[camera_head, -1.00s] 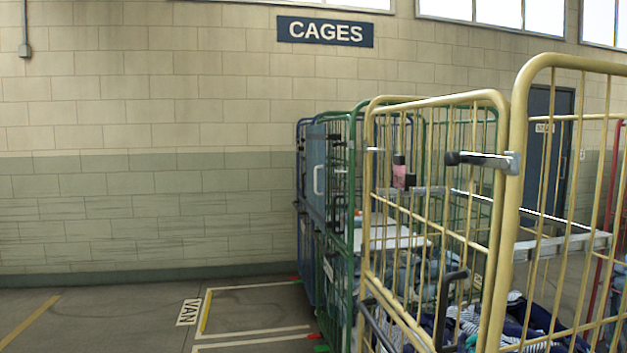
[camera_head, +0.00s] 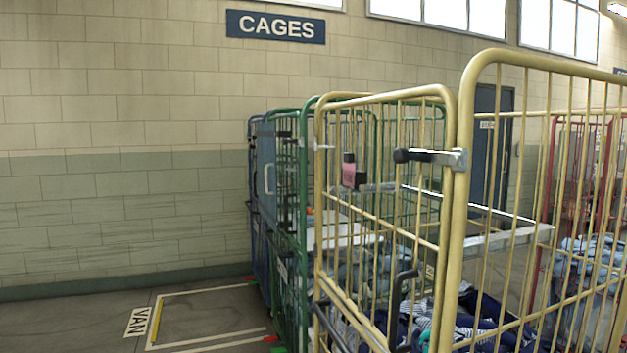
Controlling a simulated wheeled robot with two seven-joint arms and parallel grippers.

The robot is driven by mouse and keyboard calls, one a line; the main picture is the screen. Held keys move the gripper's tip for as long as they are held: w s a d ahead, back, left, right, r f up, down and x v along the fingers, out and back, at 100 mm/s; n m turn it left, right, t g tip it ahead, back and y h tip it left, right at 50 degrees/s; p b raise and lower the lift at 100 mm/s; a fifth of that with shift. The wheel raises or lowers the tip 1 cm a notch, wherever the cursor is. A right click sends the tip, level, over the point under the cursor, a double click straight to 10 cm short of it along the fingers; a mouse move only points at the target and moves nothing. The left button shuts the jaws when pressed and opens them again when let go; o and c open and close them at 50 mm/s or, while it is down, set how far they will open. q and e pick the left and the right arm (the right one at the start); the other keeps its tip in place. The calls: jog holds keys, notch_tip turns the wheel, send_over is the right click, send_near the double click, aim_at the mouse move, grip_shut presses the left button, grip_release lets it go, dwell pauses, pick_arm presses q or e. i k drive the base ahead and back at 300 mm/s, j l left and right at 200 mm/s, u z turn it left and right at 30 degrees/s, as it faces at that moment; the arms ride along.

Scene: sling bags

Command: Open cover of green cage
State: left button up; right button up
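The green cage (camera_head: 303,190) stands behind and to the left of a yellow cage, partly hidden by the yellow bars. A light grey-white flat panel (camera_head: 335,236) shows inside or beside it at mid height; I cannot tell whether it is the cover. Blue-grey bundles show beneath the panel. Neither of my grippers is in the view.
The yellow cage (camera_head: 463,200) is nearest, with dark and striped cloth (camera_head: 480,318) inside. A blue cage (camera_head: 262,190) stands behind the green one. A red cage (camera_head: 580,160) is at the right. Floor by the VAN marking (camera_head: 137,322) is clear at the left.

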aim_at(266, 132)
jog(key=i+j+z, duration=0.85)
jog(key=i+j, duration=0.15)
jog(key=j, duration=0.1)
